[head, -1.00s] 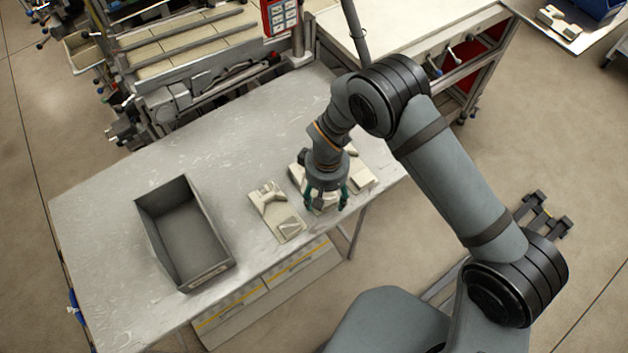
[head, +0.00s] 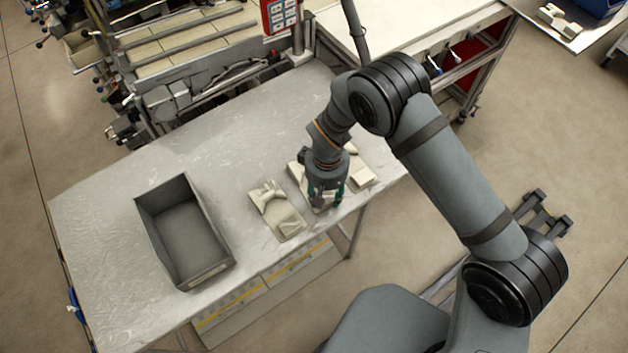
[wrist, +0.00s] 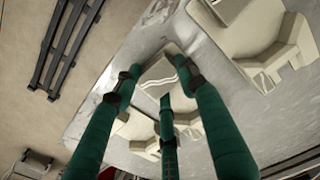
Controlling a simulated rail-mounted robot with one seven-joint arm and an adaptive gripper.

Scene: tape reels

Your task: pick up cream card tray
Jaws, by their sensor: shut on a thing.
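My gripper (head: 325,203) is low over the right part of the grey table, its green fingers closed around a cream card tray (wrist: 158,78). In the wrist view the fingertips (wrist: 163,76) sit around this pale piece, which has light stripes on it. In the head view the gripper hides most of this tray, and I cannot tell whether it touches the table.
A similar cream tray (head: 286,222) lies just left of my gripper and also shows in the wrist view (wrist: 255,30). More cream pieces (head: 363,179) lie close on the right. An empty grey bin (head: 224,262) stands further left. The table (head: 110,215) is clear around it.

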